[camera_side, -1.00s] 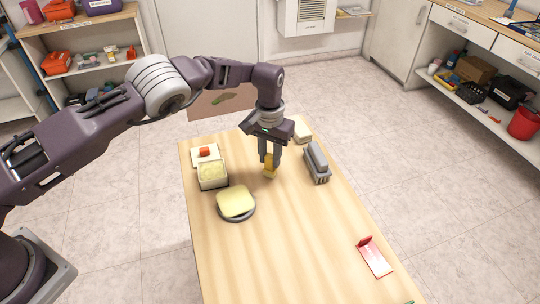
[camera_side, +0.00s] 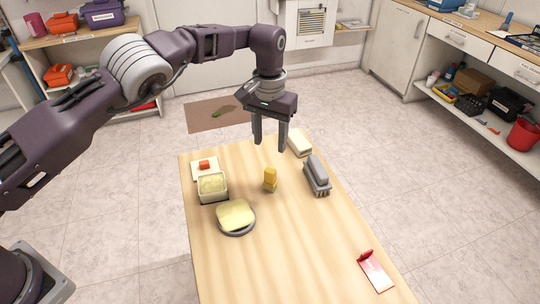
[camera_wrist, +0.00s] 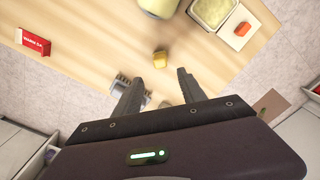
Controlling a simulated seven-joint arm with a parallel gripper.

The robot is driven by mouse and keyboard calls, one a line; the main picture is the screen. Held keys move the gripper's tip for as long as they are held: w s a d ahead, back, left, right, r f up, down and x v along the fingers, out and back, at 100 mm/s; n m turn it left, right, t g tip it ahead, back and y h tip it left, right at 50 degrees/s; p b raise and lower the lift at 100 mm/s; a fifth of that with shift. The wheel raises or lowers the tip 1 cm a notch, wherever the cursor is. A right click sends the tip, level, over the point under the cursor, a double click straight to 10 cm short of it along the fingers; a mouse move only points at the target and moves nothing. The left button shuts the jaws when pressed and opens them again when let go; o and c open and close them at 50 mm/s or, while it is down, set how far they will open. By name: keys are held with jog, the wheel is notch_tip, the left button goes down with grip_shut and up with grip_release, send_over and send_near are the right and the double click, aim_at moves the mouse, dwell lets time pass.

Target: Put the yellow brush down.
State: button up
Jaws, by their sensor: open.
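The yellow brush (camera_side: 270,178) stands upright on the wooden table (camera_side: 290,245), near the middle of its far half. It also shows in the wrist view (camera_wrist: 160,59), beyond my fingertips. My gripper (camera_side: 270,142) is above the brush and apart from it. Its two fingers are spread with nothing between them. In the wrist view, my gripper (camera_wrist: 157,77) also shows open and empty.
A grey brush-like block (camera_side: 316,175) and a pale block (camera_side: 300,145) are right of the brush. Left are a tub (camera_side: 212,198), a white piece with an orange block (camera_side: 204,164), and a round pad (camera_side: 236,216). A red-and-white item (camera_side: 375,272) lies at the near right.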

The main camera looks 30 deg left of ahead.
jog(key=shift+r, duration=0.55)
jog(key=s+a+r+n+t+h, duration=0.1)
jog(key=s+a+r, duration=0.4)
jog(key=r, duration=0.5)
jog(key=s+a+r+n+t+h, duration=0.1)
jog(key=s+a+r, duration=0.4)
jog(key=r, duration=0.5)
jog(key=s+a+r+t, duration=0.1)
jog(key=s+a+r, duration=0.1)
jog(key=s, duration=0.4)
jog(key=s+a+r, duration=0.1)
jog(key=s+r, duration=0.1)
jog(key=s, duration=0.5)
jog(key=s+a+f+m+t+y, duration=0.1)
jog(key=s+f, duration=0.2)
jog(key=s, duration=0.5)
jog(key=s+a+f+m+t+y, duration=0.1)
jog(key=s+f, duration=0.2)
jog(key=s, duration=0.4)
jog(key=shift+s, duration=0.4)
